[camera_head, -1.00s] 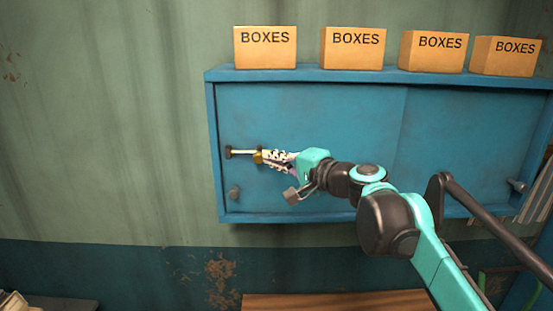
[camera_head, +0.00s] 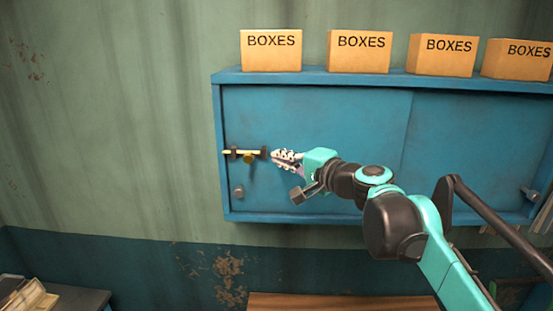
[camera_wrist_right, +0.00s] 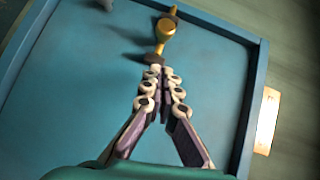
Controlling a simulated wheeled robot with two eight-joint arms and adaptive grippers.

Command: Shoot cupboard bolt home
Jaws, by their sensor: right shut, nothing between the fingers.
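The brass cupboard bolt (camera_head: 248,158) is on the left part of the blue cupboard (camera_head: 310,213) front. Its bar lies level through dark brackets, with the knob between them and its left end at the cupboard's left frame. In the right wrist view the knob (camera_wrist_right: 166,28) is beyond the near bracket (camera_wrist_right: 153,58). My right gripper (camera_head: 273,156) is shut and empty, just right of the right bracket, pointing left. In the wrist view its fingertips (camera_wrist_right: 157,71) meet close by that bracket; whether they touch it I cannot tell. My left gripper is out of view.
Several cardboard boxes (camera_head: 271,51) marked BOXES stand on the cupboard top. A small grey knob (camera_head: 238,192) sits below the bolt, another (camera_head: 530,193) at the far right. A wooden surface (camera_head: 340,302) lies below. The wall left of the cupboard is clear.

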